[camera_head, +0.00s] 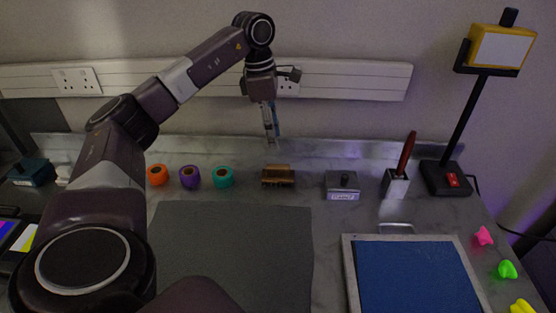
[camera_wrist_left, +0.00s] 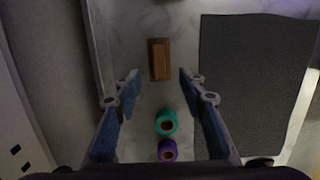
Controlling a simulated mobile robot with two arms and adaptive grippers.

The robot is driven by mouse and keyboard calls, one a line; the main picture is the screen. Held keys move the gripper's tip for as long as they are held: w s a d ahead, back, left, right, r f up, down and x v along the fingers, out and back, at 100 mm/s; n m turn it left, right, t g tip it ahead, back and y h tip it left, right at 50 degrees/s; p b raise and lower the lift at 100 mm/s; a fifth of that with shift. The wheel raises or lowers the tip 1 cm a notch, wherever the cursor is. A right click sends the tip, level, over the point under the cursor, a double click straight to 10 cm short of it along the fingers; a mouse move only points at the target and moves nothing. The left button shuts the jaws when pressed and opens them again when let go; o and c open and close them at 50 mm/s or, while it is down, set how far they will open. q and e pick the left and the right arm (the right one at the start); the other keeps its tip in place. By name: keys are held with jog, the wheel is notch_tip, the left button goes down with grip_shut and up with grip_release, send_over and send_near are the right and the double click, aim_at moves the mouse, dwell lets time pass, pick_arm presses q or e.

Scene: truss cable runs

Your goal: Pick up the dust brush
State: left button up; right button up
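The dust brush (camera_head: 278,176) looks like a small brown wooden block lying on the grey bench near the back wall; its bristles cannot be made out clearly. In the left wrist view the brush (camera_wrist_left: 159,60) lies on the bench, just beyond the gap between the fingertips. My left gripper (camera_head: 272,143) points down and hangs above and behind the brush, apart from it. In the left wrist view the left gripper (camera_wrist_left: 162,83) is open, with nothing between its fingers. My right gripper is in neither view.
Orange (camera_head: 157,175), purple (camera_head: 189,177) and teal (camera_head: 222,177) rolls stand left of the brush. A grey labelled block (camera_head: 343,187) and a red-handled tool in a holder (camera_head: 396,184) stand right. A dark mat (camera_head: 232,255) and blue-topped tray (camera_head: 347,272) lie in front.

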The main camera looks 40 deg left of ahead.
aim_at(278, 166)
pick_arm(q)
notch_tip(278, 166, down, 4)
jog(key=shift+r+b, duration=0.1)
jog(key=shift+b, duration=0.95)
jog(key=shift+f, duration=0.6)
jog(key=f, duration=0.2)
jog(key=f+p, duration=0.1)
jog(key=f, duration=0.1)
jog(key=w+f, duration=0.1)
jog(key=f, duration=0.1)
jog(key=shift+d+f, duration=0.2)
jog(key=shift+d, duration=0.2)
grip_shut()
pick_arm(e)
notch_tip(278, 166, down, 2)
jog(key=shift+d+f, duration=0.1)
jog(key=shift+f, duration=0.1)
